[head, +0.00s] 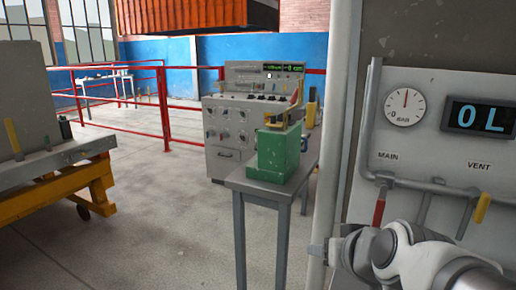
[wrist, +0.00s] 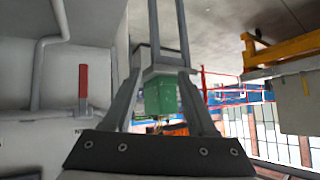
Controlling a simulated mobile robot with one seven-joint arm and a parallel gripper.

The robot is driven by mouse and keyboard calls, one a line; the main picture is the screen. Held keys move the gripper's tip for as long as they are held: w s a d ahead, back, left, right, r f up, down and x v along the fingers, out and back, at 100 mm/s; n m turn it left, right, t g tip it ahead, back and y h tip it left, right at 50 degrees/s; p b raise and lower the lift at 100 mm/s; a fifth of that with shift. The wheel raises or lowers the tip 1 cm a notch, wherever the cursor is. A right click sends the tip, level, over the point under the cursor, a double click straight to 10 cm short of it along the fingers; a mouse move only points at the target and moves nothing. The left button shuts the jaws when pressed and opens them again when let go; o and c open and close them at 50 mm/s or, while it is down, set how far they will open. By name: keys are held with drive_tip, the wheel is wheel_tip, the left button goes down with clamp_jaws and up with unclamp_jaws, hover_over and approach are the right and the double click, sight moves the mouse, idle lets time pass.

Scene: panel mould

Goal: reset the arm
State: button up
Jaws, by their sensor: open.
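My arm (head: 400,252) reaches in from the bottom right of the head view, in front of the lower part of a grey wall panel (head: 440,90). My gripper (wrist: 160,76) shows in the wrist view with its two grey fingers spread apart. Nothing is held between them. A green box (wrist: 160,97) on a small grey table shows beyond the fingers, well away from them. The panel's red MAIN handle (head: 379,207) hangs down left of my arm and also shows in the wrist view (wrist: 83,88). The yellow VENT handle (head: 482,207) is above my arm.
The panel carries a round gauge (head: 405,104) and a display (head: 480,117) reading 0 L. The small table (head: 240,184) stands left of my arm, with a control console (head: 225,145) behind. A yellow-framed cart (head: 70,180) is at the left. The floor between is clear.

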drive_tip(key=s+d+g+h+p, duration=0.15)
drive_tip(key=s+g, duration=0.25)
drive_tip(key=s, duration=0.7)
wheel_tip(320, 180, up, 13)
drive_tip(key=p, duration=1.2)
drive_tip(key=shift+n+p, duration=0.3)
drive_tip(key=shift+p, duration=0.1)
drive_tip(key=shift+s, duration=0.1)
